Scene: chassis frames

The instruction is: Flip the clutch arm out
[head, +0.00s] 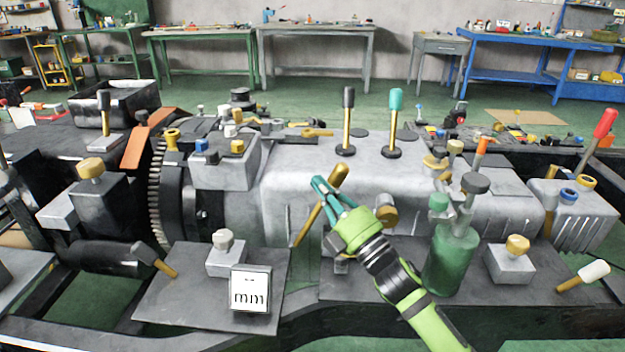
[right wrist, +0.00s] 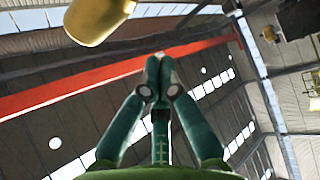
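A gold lever with a rounded gold knob (head: 339,175) slants up to the right from the near side of the grey housing. It looks like the clutch arm. My right gripper (head: 319,184) overlaps the lever in the head view, with its teal fingertips just left of the knob. In the right wrist view, the fingertips (right wrist: 158,72) are together with nothing visible between them, and a gold knob (right wrist: 96,18) shows apart from them at the upper left. I cannot tell whether the fingers touch the lever's shaft. My left gripper is not in view.
A green bottle-shaped part (head: 453,262) stands right of my right forearm. A black-knobbed lever (head: 347,125) and a teal-knobbed lever (head: 393,125) rise behind the gripper. A white "mm" sign (head: 250,291) stands at the front left. Workbenches line the far wall.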

